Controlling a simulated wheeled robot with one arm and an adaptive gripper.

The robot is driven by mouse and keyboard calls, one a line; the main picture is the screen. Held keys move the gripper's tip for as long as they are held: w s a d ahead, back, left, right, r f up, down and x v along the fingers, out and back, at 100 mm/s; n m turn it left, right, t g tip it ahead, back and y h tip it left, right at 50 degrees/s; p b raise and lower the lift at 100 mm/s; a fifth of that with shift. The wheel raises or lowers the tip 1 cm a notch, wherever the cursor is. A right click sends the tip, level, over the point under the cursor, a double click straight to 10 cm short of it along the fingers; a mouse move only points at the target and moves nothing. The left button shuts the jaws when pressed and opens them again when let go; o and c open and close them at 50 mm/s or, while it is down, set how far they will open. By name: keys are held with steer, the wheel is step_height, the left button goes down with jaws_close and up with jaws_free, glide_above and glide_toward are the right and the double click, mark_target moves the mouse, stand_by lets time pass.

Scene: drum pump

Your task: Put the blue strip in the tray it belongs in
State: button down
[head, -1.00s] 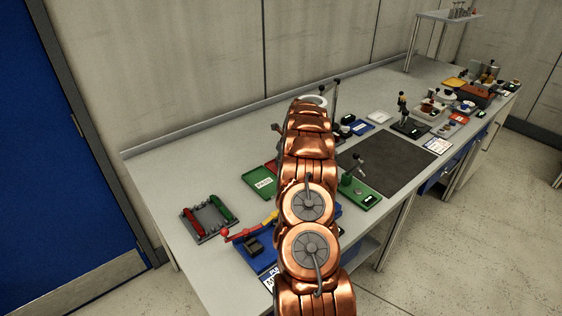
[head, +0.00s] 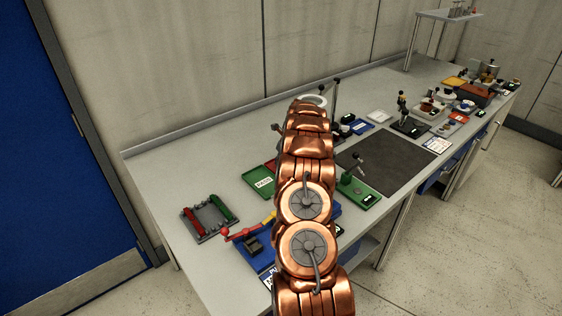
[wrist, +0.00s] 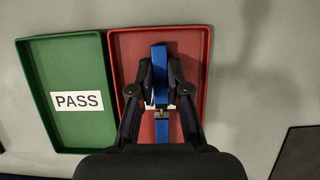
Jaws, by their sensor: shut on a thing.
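My gripper (wrist: 160,92) is shut on the blue strip (wrist: 159,58) in the wrist view, with the strip between its fingertips. The strip lies lengthwise over the red tray (wrist: 196,44); I cannot tell whether it touches the tray floor. The green tray (wrist: 64,60) with a white PASS label stands directly left of the red tray, and its inside is empty. Any label on the red tray is mostly hidden by my gripper. In the head view the green tray (head: 259,182) shows left of my arm, only a sliver of the red tray shows, and my arm hides the gripper and strip.
A grey rack (head: 210,217) with a red and a green bar sits at the left of the bench. A blue fixture with a red-handled lever (head: 240,235) is at the front edge. A green-based device (head: 358,195) and a dark mat (head: 388,158) lie right of my arm.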

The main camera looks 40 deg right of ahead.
steer(key=c, duration=1.1)
jaws_free()
steer(key=shift+o, duration=0.6)
steer(key=shift+o, duration=1.3)
steer(key=shift+r, duration=0.1)
steer(key=shift+r+p, duration=1.3)
steer(key=shift+r, duration=2.6)
